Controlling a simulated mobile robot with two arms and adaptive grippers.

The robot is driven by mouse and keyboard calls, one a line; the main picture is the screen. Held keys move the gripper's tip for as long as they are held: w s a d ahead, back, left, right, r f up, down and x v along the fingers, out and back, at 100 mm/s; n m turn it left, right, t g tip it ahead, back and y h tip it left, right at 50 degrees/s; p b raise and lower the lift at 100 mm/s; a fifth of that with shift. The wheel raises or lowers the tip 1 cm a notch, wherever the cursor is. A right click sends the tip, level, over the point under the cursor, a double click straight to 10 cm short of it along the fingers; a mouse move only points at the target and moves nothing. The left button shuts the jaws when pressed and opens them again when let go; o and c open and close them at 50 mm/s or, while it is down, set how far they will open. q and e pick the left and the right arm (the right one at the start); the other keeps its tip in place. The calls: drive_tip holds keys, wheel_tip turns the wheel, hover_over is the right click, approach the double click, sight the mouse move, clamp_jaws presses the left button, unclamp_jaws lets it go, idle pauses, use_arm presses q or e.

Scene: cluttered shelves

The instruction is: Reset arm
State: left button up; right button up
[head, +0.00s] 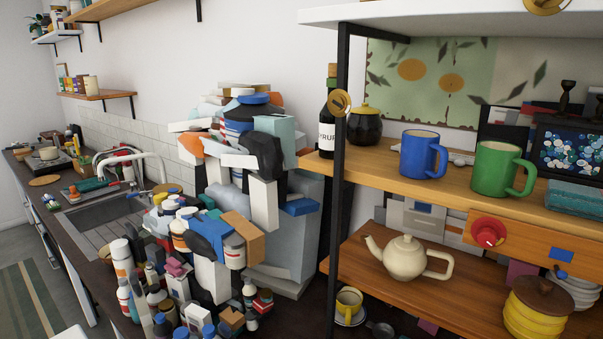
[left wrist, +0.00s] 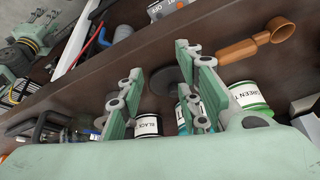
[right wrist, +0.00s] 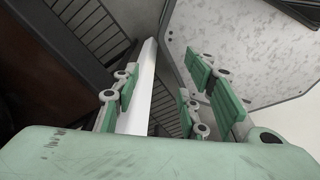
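Neither of my grippers shows in the head view. In the left wrist view my left gripper (left wrist: 160,75) has its two green fingers apart, with nothing held between them. Beyond them are a tin labelled BLACK (left wrist: 148,125) and a green tin (left wrist: 248,97) on a dark brown surface. In the right wrist view my right gripper (right wrist: 162,75) also has its fingers apart and is empty. Behind it are a white bar, a dark slatted surface and a grey speckled panel (right wrist: 245,45). How the arms are posed cannot be seen.
The head view shows a wooden shelf unit with a blue mug (head: 418,158), a green mug (head: 494,168) and a cream teapot (head: 404,257). A heap of bottles and boxes (head: 235,190) crowds the counter beside the sink (head: 105,215). An orange-brown scoop (left wrist: 260,38) lies beyond my left gripper.

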use_arm(q)
drive_tip(key=s+a+f+n+y, duration=0.35)
drive_tip(key=s+a+n, duration=0.65)
drive_tip(key=a, duration=0.4)
wheel_tip(320, 180, down, 28)
drive_tip(key=s+b, duration=0.1)
drive_tip(key=s, duration=0.1)
drive_tip(key=s+a+f+g, duration=0.2)
drive_tip(key=s+a+f, duration=0.1)
drive_tip(key=s+f, duration=1.3)
drive_tip(key=shift+s+a+b, duration=0.15)
drive_tip(key=shift+s+b, duration=0.2)
